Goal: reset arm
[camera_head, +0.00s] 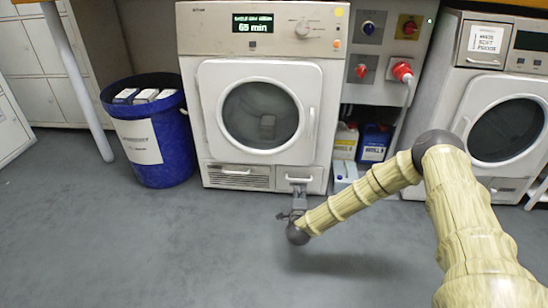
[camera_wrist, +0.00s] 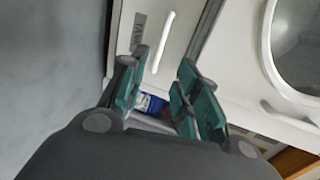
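My gripper (camera_head: 297,190) is low in front of the white dryer (camera_head: 190,120), near the small panel with a handle (camera_head: 299,179) at its lower right. In the wrist view my gripper (camera_wrist: 164,63) has its green-padded fingers apart, with nothing held between them. The white machine front lies behind the fingers there, with the round door (camera_wrist: 297,40) at the right. My arm (camera_head: 365,195) reaches in from the lower right, bent at the elbow. Whether the fingers touch the panel cannot be told.
A blue bin (camera_head: 160,168) holding white boxes stands left of the dryer. Detergent containers (camera_head: 374,143) stand between the dryer and a second machine (camera_head: 455,75) at the right. A table leg (camera_head: 78,85) stands at the left. The grey floor in front is clear.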

